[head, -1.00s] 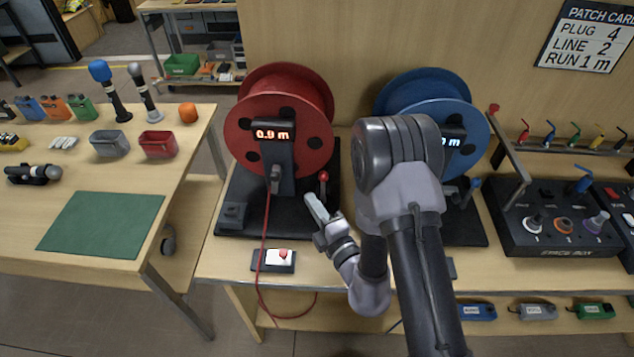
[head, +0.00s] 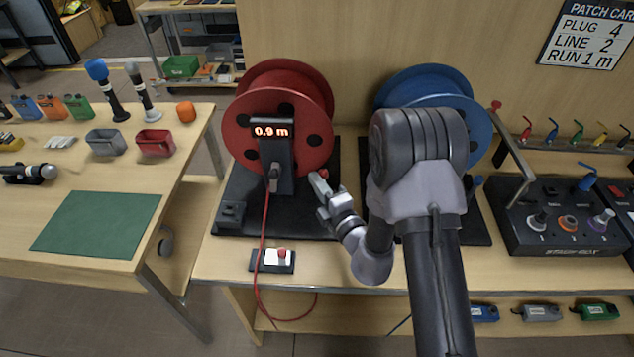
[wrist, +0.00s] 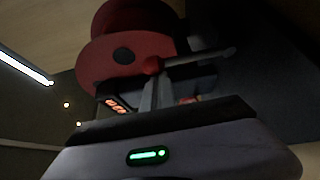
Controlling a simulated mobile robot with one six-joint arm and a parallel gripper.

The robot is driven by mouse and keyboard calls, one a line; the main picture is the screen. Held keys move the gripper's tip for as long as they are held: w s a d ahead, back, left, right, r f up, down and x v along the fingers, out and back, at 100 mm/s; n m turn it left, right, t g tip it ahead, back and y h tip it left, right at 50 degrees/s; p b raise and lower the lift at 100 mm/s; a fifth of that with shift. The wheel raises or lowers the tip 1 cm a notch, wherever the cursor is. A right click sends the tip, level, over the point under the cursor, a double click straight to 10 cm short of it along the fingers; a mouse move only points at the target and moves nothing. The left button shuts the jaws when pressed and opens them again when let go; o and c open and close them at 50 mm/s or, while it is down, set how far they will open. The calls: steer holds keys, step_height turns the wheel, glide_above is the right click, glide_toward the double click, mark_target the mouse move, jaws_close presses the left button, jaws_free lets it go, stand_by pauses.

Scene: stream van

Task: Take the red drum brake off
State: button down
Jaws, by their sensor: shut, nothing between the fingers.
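The red drum (head: 290,118) stands on a black base (head: 240,190), with a lit 0.9 m display (head: 270,131) on the post in front. A red cable (head: 265,225) hangs from the post over the table's front edge. The brake lever's red knob (head: 325,174) shows just behind my gripper (head: 317,183), to the right of the post; the rest of the lever is mostly hidden. In the wrist view the red knob (wrist: 152,65) sits at the tips of my fingers (wrist: 157,92), with a grey rod running right from it. The fingers are shut and empty; contact with the knob is unclear.
The blue drum (head: 430,95) stands to the right, partly behind my arm. A small box with a red button (head: 282,252) lies in front of the red drum's base. The stage box (head: 560,220) is at right. A green mat (head: 95,224) lies on the left table.

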steer(key=shift+s+d+f+m+t, duration=0.1)
steer(key=shift+d+f+m+t, duration=0.25)
steer(key=shift+d, duration=0.65)
steer(key=shift+w+d+m+t, duration=0.15)
steer(key=shift+d+m, duration=0.35)
steer(key=shift+d, duration=0.55)
steer(key=shift+s+d+f+m+t, duration=0.25)
steer(key=shift+d+m, duration=0.2)
steer(key=shift+d, duration=0.55)
steer(key=shift+w, duration=0.1)
